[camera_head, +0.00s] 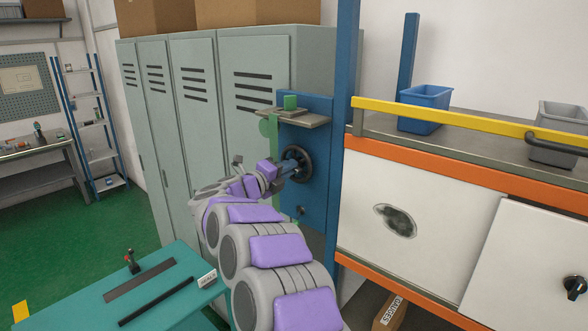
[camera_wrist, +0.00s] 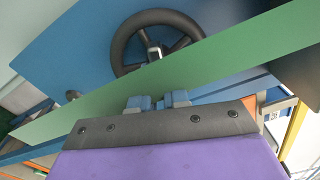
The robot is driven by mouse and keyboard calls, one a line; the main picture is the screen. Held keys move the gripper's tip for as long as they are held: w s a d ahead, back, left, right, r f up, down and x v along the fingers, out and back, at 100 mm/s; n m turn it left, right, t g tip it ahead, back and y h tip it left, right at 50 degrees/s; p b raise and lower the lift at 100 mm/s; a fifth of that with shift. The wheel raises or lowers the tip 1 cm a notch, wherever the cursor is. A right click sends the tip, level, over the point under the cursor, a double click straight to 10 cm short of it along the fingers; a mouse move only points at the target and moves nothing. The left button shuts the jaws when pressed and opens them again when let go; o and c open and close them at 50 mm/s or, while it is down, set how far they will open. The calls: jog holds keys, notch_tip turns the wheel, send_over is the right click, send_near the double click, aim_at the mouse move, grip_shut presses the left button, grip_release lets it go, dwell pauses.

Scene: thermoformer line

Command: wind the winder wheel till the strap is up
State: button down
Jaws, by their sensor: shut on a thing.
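The dark winder wheel (camera_head: 297,164) is mounted on a blue panel (camera_head: 318,130) beside the lockers. It also shows in the wrist view (camera_wrist: 122,42), near the top.
Grey lockers (camera_head: 190,120) stand left; a blue post (camera_head: 345,100) and white-panelled machine (camera_head: 410,205) stand right. A teal table (camera_head: 190,265) is at lower left.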

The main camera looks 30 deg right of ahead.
jog(key=shift+w+a+f+m+b, duration=0.1)
jog(key=shift+f+m+b, duration=0.15)
jog(key=shift+m+b, duration=1.65)
jog(key=shift+f+m+b, duration=0.15)
jog(key=shift+m+b, duration=0.85)
jog(key=shift+b, duration=2.65)
jog(key=shift+m+b, duration=0.8)
jog(key=shift+b, duration=0.15)
jog(key=shift+a+r+m+b, duration=0.1)
jog(key=shift+r+m+b, duration=0.05)
jog(key=shift+m+b, duration=0.95)
jog(key=shift+r+m+b, duration=0.1)
jog(key=shift+m+b, duration=0.8)
jog(key=shift+m, duration=0.4)
jog(key=shift+w, duration=0.1)
